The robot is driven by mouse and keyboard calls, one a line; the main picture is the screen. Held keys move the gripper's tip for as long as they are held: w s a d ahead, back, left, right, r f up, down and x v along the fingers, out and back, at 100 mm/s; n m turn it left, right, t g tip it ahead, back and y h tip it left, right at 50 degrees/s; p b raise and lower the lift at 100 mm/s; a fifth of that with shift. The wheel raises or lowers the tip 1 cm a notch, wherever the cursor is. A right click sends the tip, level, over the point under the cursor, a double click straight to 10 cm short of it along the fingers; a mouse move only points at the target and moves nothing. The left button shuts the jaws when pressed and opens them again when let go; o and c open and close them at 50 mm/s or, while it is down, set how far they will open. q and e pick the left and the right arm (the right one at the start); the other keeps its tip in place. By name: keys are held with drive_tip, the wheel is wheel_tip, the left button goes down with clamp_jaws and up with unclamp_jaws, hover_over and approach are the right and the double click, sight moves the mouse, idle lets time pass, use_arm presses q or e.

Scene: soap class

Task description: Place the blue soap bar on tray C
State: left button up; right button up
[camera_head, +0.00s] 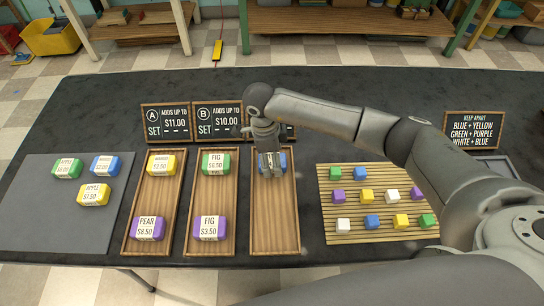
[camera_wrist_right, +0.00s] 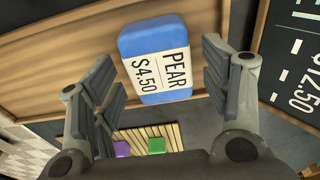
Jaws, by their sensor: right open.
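A blue soap bar (camera_wrist_right: 158,62) with a white label reading PEAR $4.50 lies at the far end of the third wooden tray (camera_head: 275,225), the rightmost of the row. Its blue edge (camera_head: 283,161) shows beside my right gripper (camera_head: 270,168) in the head view. The right gripper (camera_wrist_right: 160,85) is open, with its fingers on either side of the bar and a gap showing at each side. The sign behind this tray is mostly hidden by my arm; part of it, reading 12.50 (camera_wrist_right: 298,90), shows in the wrist view. My left gripper is not in view.
Tray A (camera_head: 151,200) holds yellow and purple bars; tray B (camera_head: 211,195) holds green and purple bars. A grey mat (camera_head: 50,220) at left holds green, blue and yellow bars. A slatted board (camera_head: 380,180) with several small cubes lies right.

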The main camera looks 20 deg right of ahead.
drive_tip(key=shift+r, duration=0.2)
drive_tip(key=shift+w+r, duration=0.1)
drive_tip(key=shift+r, duration=0.2)
wheel_tip(320, 180, up, 11)
drive_tip(key=a+b, duration=0.1)
drive_tip(key=b, duration=0.1)
drive_tip(key=shift+a, duration=0.2)
